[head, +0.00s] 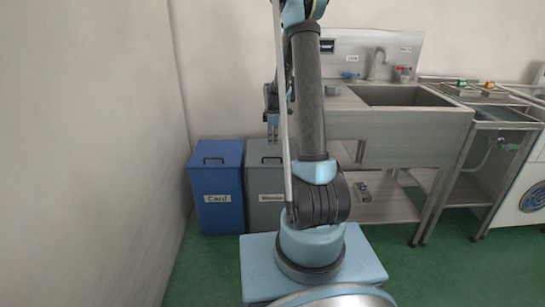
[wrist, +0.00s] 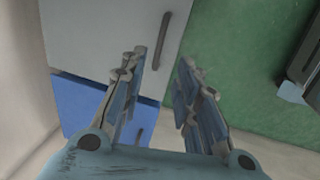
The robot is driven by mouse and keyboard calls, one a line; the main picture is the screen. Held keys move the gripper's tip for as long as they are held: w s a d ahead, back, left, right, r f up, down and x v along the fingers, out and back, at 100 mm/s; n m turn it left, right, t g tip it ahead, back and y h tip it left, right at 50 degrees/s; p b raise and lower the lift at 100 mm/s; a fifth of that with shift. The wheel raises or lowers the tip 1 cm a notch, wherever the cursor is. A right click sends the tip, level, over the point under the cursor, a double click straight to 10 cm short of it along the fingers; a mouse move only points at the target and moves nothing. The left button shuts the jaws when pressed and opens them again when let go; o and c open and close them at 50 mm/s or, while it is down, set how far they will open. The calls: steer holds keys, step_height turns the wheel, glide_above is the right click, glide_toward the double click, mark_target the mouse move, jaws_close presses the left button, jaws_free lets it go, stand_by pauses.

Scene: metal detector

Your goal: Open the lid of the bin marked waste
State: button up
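The grey bin (head: 265,215) stands on the floor right of the blue bin, partly hidden by my arm. Its label (head: 270,197) is partly covered and hard to read. Its grey lid (wrist: 100,35) looks shut and has a dark bar handle (wrist: 163,40) near its edge in the wrist view. My gripper (head: 271,135) hangs above the grey bin in the head view. In the wrist view my gripper (wrist: 164,58) is open and empty, its fingers apart, with the handle beyond the left fingertip. The gripper appears clear of the handle; the exact height is hard to tell.
The blue bin marked Card (head: 215,215) stands close beside the grey one, its blue lid (wrist: 78,105) shut. A steel sink unit (head: 400,135) is on the right, with shelves below. A wall (head: 110,130) closes the left side. Green floor (head: 440,265) is open at front right.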

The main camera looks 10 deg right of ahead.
steer(key=shift+w+d+f, duration=0.1)
steer(key=shift+w+f, duration=0.25)
steer(key=shift+f, duration=1.45)
steer(key=shift+w+a+f, duration=0.1)
steer(key=shift+w+f, duration=0.25)
steer(key=shift+f, duration=1.5)
steer(key=shift+w+d+f, duration=0.1)
steer(key=shift+w+f, duration=0.25)
steer(key=shift+f, duration=1.45)
steer(key=shift+c, duration=0.6)
jaws_close()
